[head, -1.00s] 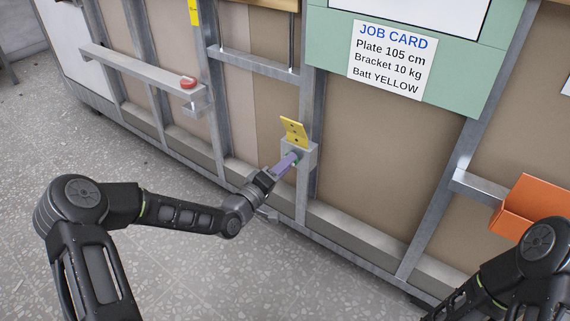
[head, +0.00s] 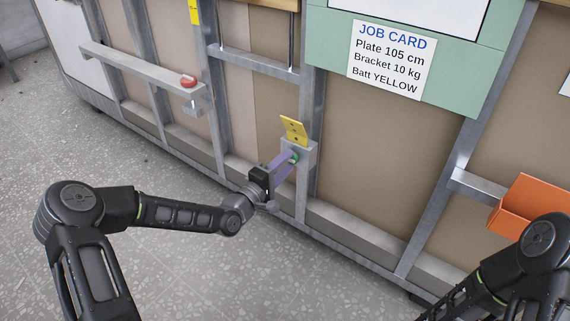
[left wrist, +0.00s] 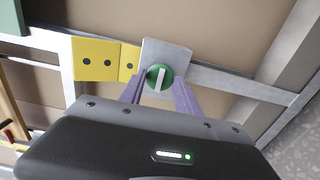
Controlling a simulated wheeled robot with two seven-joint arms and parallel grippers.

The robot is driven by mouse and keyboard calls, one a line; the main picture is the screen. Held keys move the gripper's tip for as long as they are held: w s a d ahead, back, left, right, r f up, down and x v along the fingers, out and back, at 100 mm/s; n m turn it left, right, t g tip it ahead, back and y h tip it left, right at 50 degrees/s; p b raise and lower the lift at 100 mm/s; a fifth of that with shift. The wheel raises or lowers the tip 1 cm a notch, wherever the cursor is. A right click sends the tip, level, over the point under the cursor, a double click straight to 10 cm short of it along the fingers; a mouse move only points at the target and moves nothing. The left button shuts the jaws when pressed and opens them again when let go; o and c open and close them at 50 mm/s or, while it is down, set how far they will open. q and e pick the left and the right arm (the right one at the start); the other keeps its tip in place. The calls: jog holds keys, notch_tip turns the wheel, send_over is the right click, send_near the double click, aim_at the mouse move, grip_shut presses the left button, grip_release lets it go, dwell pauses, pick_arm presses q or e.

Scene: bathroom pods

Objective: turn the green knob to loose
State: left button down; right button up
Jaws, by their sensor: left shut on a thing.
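The green knob (left wrist: 153,76) sits on the face of a small grey box and has a white bar across it. In the head view the knob (head: 295,157) shows as a bit of green on the grey box (head: 311,149), fixed to a metal upright. My left gripper (head: 289,160) reaches it from the left with its purple fingers. In the left wrist view the fingers (left wrist: 159,88) lie on either side of the knob, shut on it. I cannot read any loose mark near the knob. My right arm shows at the lower right, but its gripper is out of view.
A yellow bracket with dark holes (head: 294,130) stands just above the grey box. A ledge with a red object (head: 188,81) is at the left, an orange bin (head: 533,205) at the right. A job card (head: 391,57) hangs above. The floor at left is clear.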

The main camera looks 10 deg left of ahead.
pick_arm(q)
jog(key=c, duration=0.9)
grip_release()
jog(key=shift+o, duration=0.2)
jog(key=shift+s, duration=0.1)
jog(key=p+v, duration=0.2)
jog(key=v, duration=0.5)
jog(key=shift+s, duration=0.3)
jog(key=shift+a, duration=0.1)
